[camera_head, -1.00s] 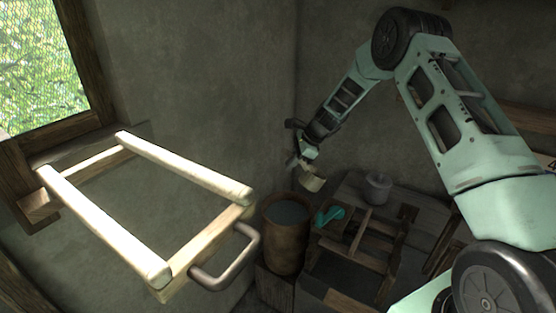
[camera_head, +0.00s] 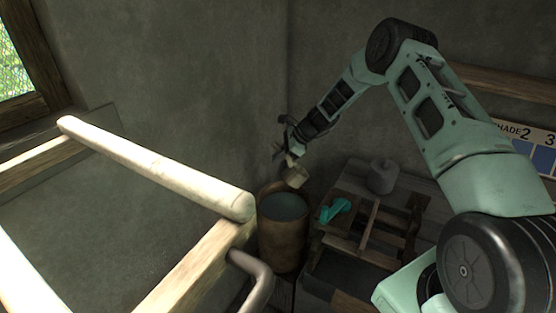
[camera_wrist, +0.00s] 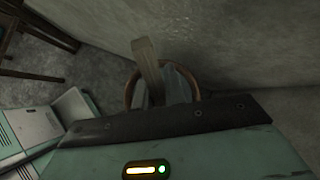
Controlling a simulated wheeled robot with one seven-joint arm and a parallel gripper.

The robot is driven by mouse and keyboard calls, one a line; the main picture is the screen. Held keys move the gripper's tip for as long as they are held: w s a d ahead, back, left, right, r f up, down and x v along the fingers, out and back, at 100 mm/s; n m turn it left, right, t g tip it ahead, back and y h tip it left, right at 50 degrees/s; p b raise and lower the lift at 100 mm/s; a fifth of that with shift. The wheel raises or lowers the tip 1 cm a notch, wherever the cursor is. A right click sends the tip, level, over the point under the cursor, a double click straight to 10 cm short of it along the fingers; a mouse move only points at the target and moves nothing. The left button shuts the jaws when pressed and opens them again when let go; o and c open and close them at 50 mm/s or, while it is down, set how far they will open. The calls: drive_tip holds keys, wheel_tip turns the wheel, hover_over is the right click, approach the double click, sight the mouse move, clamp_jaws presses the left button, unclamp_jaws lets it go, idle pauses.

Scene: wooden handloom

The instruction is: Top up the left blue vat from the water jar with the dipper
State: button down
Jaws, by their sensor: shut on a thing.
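The dipper (camera_head: 295,175) has a pale cup, and its wooden handle (camera_wrist: 147,62) shows in the wrist view. My gripper (camera_head: 291,150) is shut on the handle and holds the dipper in the air, with the cup just above the back right rim of a round brown vessel (camera_head: 282,240). Blue-grey liquid stands in the vessel, below its rim. The vessel's rim (camera_wrist: 128,92) also shows behind the fingers in the wrist view. I cannot tell whether this vessel is the water jar or a vat. The inside of the cup is not clear.
A wooden rack (camera_head: 365,228) with a teal object (camera_head: 335,211) stands right of the vessel. A grey pot (camera_head: 382,176) stands behind it. A pale wooden frame (camera_head: 160,170) with a metal handle fills the left foreground. Walls close off the corner behind. A shade card (camera_head: 530,145) hangs at right.

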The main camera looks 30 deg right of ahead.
wheel_tip(320, 180, down, 22)
drive_tip(key=b, duration=1.4)
drive_tip(key=shift+r+b, duration=0.25)
drive_tip(key=shift+b, duration=0.1)
drive_tip(key=shift+r, duration=0.15)
wheel_tip(320, 180, up, 17)
drive_tip(key=p, duration=1.1)
